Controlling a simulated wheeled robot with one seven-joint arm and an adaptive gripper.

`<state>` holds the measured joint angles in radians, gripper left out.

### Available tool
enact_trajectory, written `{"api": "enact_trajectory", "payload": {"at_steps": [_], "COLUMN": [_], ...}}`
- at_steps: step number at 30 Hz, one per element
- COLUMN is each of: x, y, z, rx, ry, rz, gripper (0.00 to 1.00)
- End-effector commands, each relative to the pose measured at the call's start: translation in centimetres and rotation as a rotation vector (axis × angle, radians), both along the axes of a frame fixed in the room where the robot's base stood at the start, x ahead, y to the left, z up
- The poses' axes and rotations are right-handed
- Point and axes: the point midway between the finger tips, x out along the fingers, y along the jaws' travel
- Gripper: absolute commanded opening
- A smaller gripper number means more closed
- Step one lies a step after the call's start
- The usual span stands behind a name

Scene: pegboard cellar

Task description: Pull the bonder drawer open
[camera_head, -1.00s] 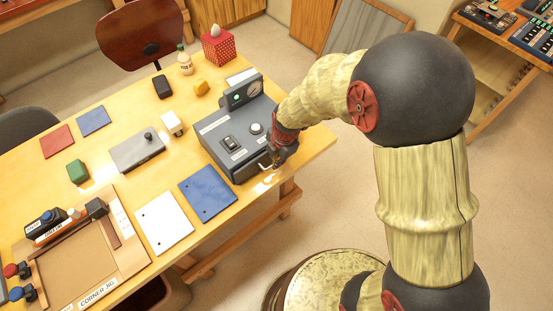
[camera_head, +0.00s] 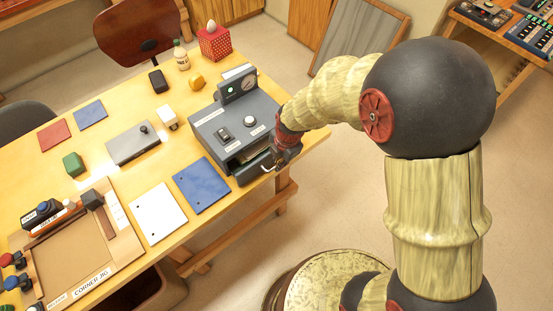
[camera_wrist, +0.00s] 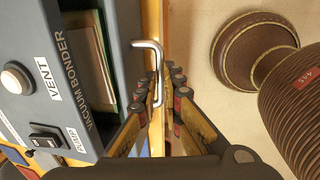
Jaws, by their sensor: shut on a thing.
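The grey vacuum bonder (camera_head: 228,128) stands near the right end of the table. Its drawer (camera_head: 250,172) is pulled partly out of the front, and something green and pale shows inside it. In the wrist view the open drawer (camera_wrist: 128,50) sits beside the bonder's labelled top (camera_wrist: 40,80), with flat green and cream pieces (camera_wrist: 92,70) inside. The drawer's metal handle (camera_wrist: 158,62) is a bent bar on the drawer front. My gripper (camera_head: 274,166) is at the handle, and in the wrist view its fingers (camera_wrist: 160,95) are shut around the handle's lower part.
A blue sheet (camera_head: 202,185) and a white sheet (camera_head: 157,213) lie left of the drawer. A corner jig (camera_head: 75,255) is at the table's near left. A white block (camera_head: 167,118) and a grey plate (camera_head: 133,146) lie left of the bonder. Floor is open beyond the table's right edge.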

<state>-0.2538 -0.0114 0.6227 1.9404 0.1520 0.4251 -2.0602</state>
Motion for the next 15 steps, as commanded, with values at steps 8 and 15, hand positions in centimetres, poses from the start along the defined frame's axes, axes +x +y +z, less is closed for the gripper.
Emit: {"api": "enact_trajectory", "payload": {"at_steps": [8, 15], "x": [-4.7, -8.3], "y": [-3.2, -5.6], "z": [-0.2, -0.2], "rx": [0.001, -0.001], "ry": [0.000, 0.002], "rz": [-0.004, -0.002], "gripper": [0.00, 0.00]}}
